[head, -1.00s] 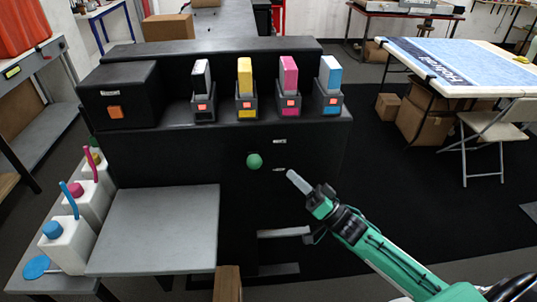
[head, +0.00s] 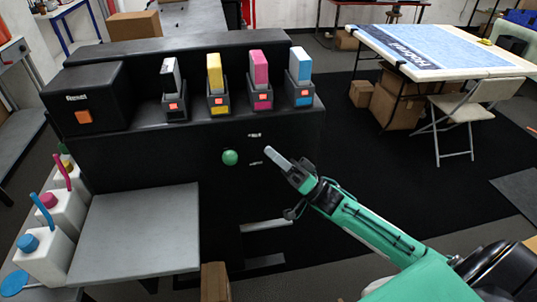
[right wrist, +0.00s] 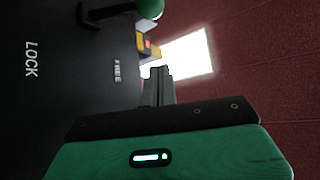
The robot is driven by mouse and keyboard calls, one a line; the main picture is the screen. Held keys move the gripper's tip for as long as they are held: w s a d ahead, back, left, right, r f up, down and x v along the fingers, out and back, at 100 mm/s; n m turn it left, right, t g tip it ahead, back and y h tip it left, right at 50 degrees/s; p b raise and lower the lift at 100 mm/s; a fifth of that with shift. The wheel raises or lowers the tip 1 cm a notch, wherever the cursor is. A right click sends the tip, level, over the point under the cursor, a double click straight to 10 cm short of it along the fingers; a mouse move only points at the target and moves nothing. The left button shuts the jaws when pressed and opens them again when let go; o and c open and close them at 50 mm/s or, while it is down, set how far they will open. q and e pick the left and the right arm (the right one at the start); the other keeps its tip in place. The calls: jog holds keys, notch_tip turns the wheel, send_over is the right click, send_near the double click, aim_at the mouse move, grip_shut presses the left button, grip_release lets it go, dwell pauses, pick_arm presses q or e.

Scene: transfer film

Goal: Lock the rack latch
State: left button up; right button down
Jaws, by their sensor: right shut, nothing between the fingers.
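The rack latch shows as a green ball knob (head: 230,157) on the front face of the black machine (head: 160,160). In the right wrist view the knob (right wrist: 149,8) is at the top edge, with a dark bar (right wrist: 97,13) beside it. White words LOCK (right wrist: 30,58) and FREE (right wrist: 117,70) are on the black face; the two marks are too small to read in the head view. My right gripper (head: 269,152) is shut and empty, just right of the knob and apart from it. Its fingers (right wrist: 158,73) point toward the knob's side. My left gripper is out of view.
Several ink cartridges (head: 260,68) stand in holders on the machine's top. A grey shelf (head: 135,235) juts out at lower left, beside white bottles (head: 45,258). A cardboard box (head: 215,282) stands below. A table (head: 440,55) and folding chair (head: 465,110) are at right.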

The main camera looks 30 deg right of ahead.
aim_at(230, 155)
jog(key=p+x, duration=0.3)
jog(key=x, duration=0.5)
jog(key=a+f, duration=0.1)
jog(key=s+a+f+p, duration=0.1)
jog(key=f, duration=0.1)
jog(key=shift+s+a+f, duration=0.1)
jog(key=shift+f, duration=0.05)
